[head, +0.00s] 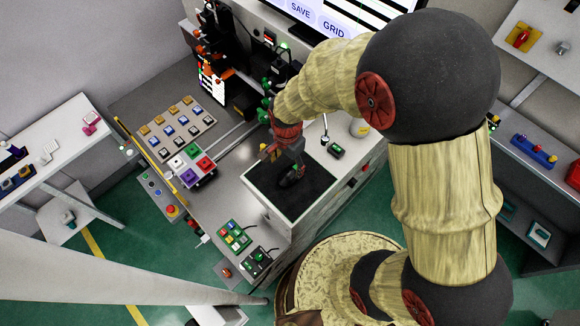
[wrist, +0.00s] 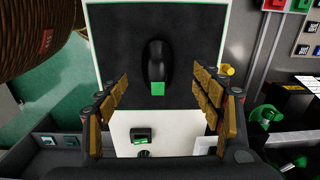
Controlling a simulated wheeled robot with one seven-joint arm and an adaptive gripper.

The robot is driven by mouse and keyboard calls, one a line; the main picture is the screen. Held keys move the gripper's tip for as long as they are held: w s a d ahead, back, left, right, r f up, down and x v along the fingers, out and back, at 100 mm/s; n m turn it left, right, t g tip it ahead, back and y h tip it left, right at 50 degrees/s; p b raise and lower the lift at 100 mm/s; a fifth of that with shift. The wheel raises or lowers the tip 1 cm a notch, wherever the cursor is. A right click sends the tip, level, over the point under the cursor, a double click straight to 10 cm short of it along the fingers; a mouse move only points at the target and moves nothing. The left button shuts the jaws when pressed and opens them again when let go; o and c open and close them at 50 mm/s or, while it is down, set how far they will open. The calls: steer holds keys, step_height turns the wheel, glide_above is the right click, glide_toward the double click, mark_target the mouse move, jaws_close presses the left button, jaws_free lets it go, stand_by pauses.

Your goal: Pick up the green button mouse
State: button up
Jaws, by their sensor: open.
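The mouse (wrist: 156,62) is a black, rounded body with a green button (wrist: 158,89) at its near end, seen in the wrist view. It lies on a black mat (wrist: 200,45) with a pale border. In the head view the mouse (head: 291,176) shows dark on the mat (head: 316,188), partly hidden by my gripper. My gripper (wrist: 158,100) is open, with its gold-padded fingers apart to the left and right of the mouse's green end. The fingers do not appear to touch the mouse. My gripper (head: 284,150) also shows above the mat in the head view.
A small dark device with a green top (wrist: 141,135) sits on the white surface near the mat. A keypad with coloured keys (head: 190,166) stands left of the mat. A panel of coloured buttons (head: 234,237) and a dark box (head: 257,261) lie in front.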

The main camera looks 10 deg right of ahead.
mark_target(287, 176)
steer(key=shift+s+a+f+m+p, duration=0.2)
steer(key=shift+f+m+p, duration=0.1)
steer(key=shift+p, duration=0.05)
steer(key=shift+f, duration=0.35)
step_height(287, 176, down, 7)
steer(key=shift+d+f, duration=0.15)
steer(key=shift+c, duration=0.2)
steer(key=c, duration=1.1)
steer(key=shift+c, duration=0.7)
